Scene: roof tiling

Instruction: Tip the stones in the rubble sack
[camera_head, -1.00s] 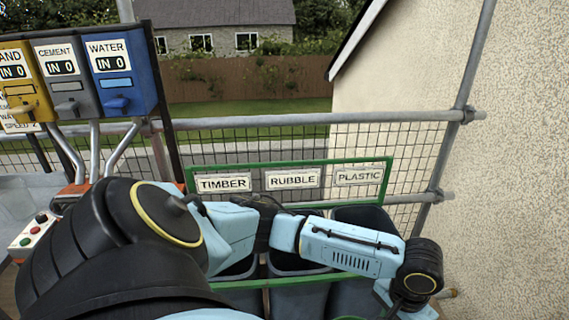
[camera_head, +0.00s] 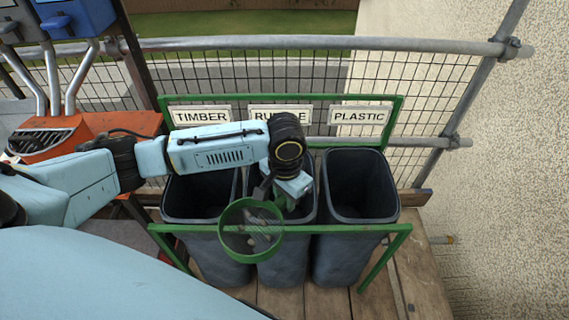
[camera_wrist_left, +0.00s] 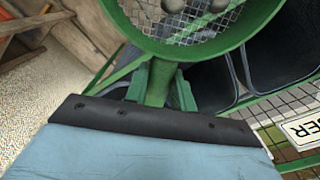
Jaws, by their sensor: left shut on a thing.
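My left gripper (camera_head: 283,192) is shut on the handle of a round green sieve (camera_head: 252,258), which hangs in front of and over the near rim of the middle sack. In the left wrist view the gripper (camera_wrist_left: 160,88) clasps the green handle, and grey stones (camera_wrist_left: 172,6) lie on the sieve's wire mesh. The rubble sack (camera_head: 282,268) is the dark middle one, under the RUBBLE sign (camera_head: 281,115), which my arm partly covers. Its opening is partly hidden by my gripper and the sieve. My right gripper is out of view.
A dark timber sack (camera_head: 215,255) stands on the left and a plastic sack (camera_head: 345,255) on the right, in a green frame (camera_head: 350,229). Behind are a mesh fence and scaffold poles (camera_head: 330,43). An orange machine (camera_head: 85,130) stands at left.

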